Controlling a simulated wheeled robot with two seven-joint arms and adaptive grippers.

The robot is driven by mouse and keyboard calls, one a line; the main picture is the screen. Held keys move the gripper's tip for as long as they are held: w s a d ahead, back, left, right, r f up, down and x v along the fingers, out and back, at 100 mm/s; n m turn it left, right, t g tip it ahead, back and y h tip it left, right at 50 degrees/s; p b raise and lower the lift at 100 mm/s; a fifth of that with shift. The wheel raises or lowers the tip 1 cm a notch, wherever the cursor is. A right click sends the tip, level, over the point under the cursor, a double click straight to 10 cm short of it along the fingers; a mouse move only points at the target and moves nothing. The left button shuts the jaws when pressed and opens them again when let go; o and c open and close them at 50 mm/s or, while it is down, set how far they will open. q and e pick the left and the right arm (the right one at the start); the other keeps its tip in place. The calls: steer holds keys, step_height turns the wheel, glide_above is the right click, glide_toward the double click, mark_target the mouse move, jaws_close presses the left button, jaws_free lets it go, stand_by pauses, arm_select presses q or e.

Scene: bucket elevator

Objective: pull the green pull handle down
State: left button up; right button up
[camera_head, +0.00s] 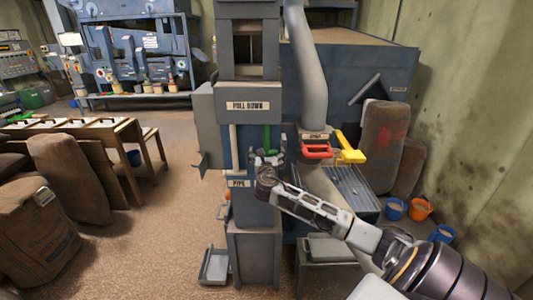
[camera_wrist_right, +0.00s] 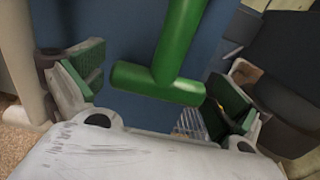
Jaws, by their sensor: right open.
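The green pull handle (camera_head: 267,137) hangs on the front of the blue machine column, below a "PULL DOWN" label. In the right wrist view the handle (camera_wrist_right: 160,83) is an upside-down T, with a vertical stem and a crossbar at its lower end. My right gripper (camera_head: 267,157) is at the handle's lower end. In the right wrist view its two green-padded fingers (camera_wrist_right: 160,92) are spread wide, one on each side of the crossbar. The crossbar lies between them, apart from both pads. In the head view the gripper hides the crossbar. My left gripper is not in view.
The blue machine column (camera_head: 249,103) stands in front of me. A red handle (camera_head: 316,152) and a yellow part (camera_head: 350,150) stick out to its right. Brown sacks (camera_head: 382,143) and buckets (camera_head: 420,208) stand further right.

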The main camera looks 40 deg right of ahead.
steer(key=shift+w, duration=0.1)
steer(key=c, duration=1.4)
step_height(320, 180, down, 10)
steer(key=b, duration=0.3)
steer(key=shift+f, duration=0.25)
steer(key=o, duration=1.4)
steer(key=v, duration=1.2)
